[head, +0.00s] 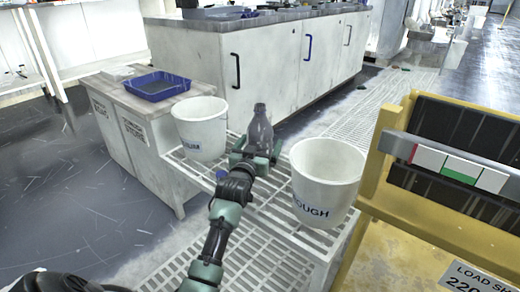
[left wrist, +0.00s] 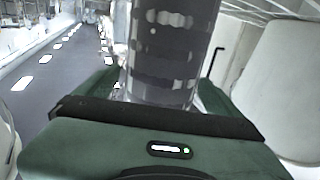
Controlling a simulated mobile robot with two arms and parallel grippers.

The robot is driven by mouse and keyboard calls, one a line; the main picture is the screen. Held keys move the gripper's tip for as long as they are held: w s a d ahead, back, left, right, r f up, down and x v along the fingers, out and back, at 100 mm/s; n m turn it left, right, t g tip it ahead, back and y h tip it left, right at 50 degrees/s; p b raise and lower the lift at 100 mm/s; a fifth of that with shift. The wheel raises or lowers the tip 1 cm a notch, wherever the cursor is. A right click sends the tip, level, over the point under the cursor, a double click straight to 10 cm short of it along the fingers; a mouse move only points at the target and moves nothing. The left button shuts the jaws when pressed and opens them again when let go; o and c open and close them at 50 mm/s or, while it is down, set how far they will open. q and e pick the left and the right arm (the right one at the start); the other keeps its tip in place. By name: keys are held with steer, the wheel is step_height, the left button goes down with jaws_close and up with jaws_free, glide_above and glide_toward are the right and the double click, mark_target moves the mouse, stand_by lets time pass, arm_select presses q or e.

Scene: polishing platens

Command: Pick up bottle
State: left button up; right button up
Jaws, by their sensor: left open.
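A grey, translucent bottle (head: 260,128) stands upright on the white slatted rack between two white buckets. My left gripper (head: 257,150) is open, with its green fingers low around the bottle, one on each side. In the left wrist view the bottle (left wrist: 165,50) rises large and close between the green fingers (left wrist: 160,85). Its top is cut off there, and its base is hidden behind the gripper's body. I cannot tell whether the fingers touch it. My right gripper is not in view.
A white bucket (head: 201,130) stands left of the bottle and another marked "ROUGH" (head: 325,180) stands close on the right. The slatted rack (head: 262,235) is bare in front. A yellow frame (head: 400,225) stands at right; a blue tray (head: 158,85) lies on the cabinet at left.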

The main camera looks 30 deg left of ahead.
arm_select(q)
steer(key=c, duration=1.7)
steer(key=shift+o, duration=0.2)
steer(key=shift+r, duration=0.2)
